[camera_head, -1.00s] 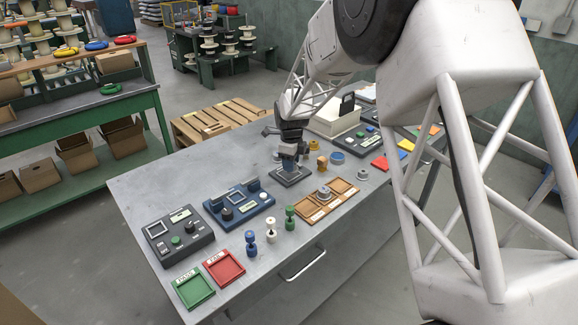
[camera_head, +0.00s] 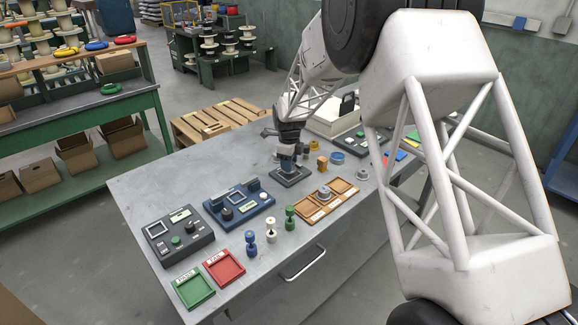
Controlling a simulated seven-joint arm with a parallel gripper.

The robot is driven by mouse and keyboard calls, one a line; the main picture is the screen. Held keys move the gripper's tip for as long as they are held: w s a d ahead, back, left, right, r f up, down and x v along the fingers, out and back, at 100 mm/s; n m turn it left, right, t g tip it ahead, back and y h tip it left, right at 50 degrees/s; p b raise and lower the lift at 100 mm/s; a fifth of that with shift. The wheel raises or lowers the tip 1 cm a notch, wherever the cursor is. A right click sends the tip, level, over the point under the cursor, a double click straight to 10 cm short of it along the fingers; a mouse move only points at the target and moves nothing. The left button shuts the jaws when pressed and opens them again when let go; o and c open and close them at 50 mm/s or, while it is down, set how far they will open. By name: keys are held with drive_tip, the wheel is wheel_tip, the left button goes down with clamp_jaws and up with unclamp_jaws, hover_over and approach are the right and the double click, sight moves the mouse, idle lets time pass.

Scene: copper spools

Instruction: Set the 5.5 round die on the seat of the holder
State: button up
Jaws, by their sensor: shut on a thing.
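My gripper (camera_head: 287,165) points down, low over the dark square holder (camera_head: 294,180) on the grey bench. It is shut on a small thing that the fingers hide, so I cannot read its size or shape. The holder's seat is also hidden behind the gripper, and I cannot tell whether the held thing touches it. A wooden tray (camera_head: 317,213) with compartments and pale labels lies right of and nearer than the holder. One grey round die (camera_head: 324,192) sits in it. The labels are too small to read.
Blue (camera_head: 250,242), white (camera_head: 271,232) and green (camera_head: 290,218) spool-shaped pieces stand in front of the holder. A blue device (camera_head: 238,205) lies to its left. Red (camera_head: 224,267) and green (camera_head: 194,289) trays lie at the near edge.

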drive_tip(key=shift+f, duration=0.7)
drive_tip(key=shift+f, duration=0.3)
drive_tip(key=o, duration=1.1)
drive_tip(key=shift+r, duration=0.1)
wheel_tip(320, 180, up, 12)
drive_tip(key=shift+r, duration=0.2)
idle(0.4)
